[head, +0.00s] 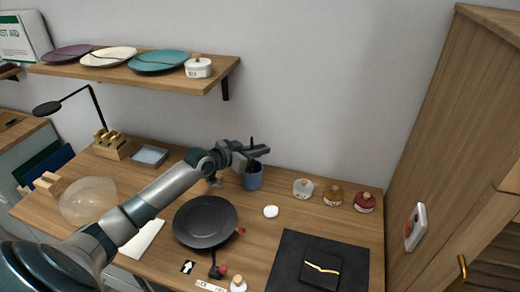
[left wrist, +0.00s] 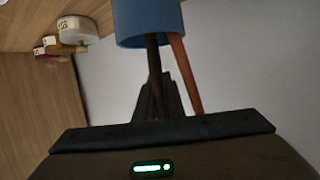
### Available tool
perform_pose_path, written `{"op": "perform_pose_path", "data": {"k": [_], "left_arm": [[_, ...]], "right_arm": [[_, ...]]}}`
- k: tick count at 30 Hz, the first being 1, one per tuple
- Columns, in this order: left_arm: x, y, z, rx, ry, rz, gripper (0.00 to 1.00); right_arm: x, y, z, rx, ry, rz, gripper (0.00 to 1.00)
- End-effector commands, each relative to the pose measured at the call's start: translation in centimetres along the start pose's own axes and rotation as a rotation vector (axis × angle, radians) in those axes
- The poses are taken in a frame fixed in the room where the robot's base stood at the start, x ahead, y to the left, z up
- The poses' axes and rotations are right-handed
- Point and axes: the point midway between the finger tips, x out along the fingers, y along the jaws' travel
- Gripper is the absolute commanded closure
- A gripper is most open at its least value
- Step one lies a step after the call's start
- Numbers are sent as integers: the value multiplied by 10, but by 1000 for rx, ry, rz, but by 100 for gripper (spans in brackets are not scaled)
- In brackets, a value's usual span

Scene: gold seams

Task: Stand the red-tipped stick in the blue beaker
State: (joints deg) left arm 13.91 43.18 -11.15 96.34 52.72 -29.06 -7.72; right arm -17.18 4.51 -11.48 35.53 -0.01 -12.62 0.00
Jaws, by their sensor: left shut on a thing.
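The blue beaker (head: 253,180) stands upright at the back of the desk. It also shows at the top of the left wrist view (left wrist: 148,24), where the picture is turned over. My left gripper (head: 258,152) is just above its mouth, shut on a dark stick (left wrist: 153,55). The stick runs from between the fingers into the beaker's mouth, and its other end (head: 252,141) pokes up above the gripper. A reddish-brown stick (left wrist: 184,75) leans out of the beaker beside the fingers. I see no red tip on the held stick; its lower end is hidden. My right gripper is out of view.
A black pan (head: 205,221) lies in front of the beaker, with small red-ended items (head: 240,231) near it. A white round piece (head: 271,211) and several small jars (head: 303,189) stand to the right. A dark mat (head: 285,262) lies front right. A shelf (head: 215,80) hangs above.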

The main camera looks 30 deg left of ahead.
Motion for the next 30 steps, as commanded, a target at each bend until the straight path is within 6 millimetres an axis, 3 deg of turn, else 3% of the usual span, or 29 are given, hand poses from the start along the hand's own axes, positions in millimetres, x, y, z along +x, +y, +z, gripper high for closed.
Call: {"op": "perform_pose_path", "data": {"k": [17,18,21,30], "left_arm": [[3,0,8,0,0,0,100],[3,0,8,0,1,0,89],[3,0,8,0,0,0,69],[2,0,8,0,0,0,69]], "right_arm": [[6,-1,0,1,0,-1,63],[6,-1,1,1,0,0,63],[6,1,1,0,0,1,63],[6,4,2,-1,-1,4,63]]}}
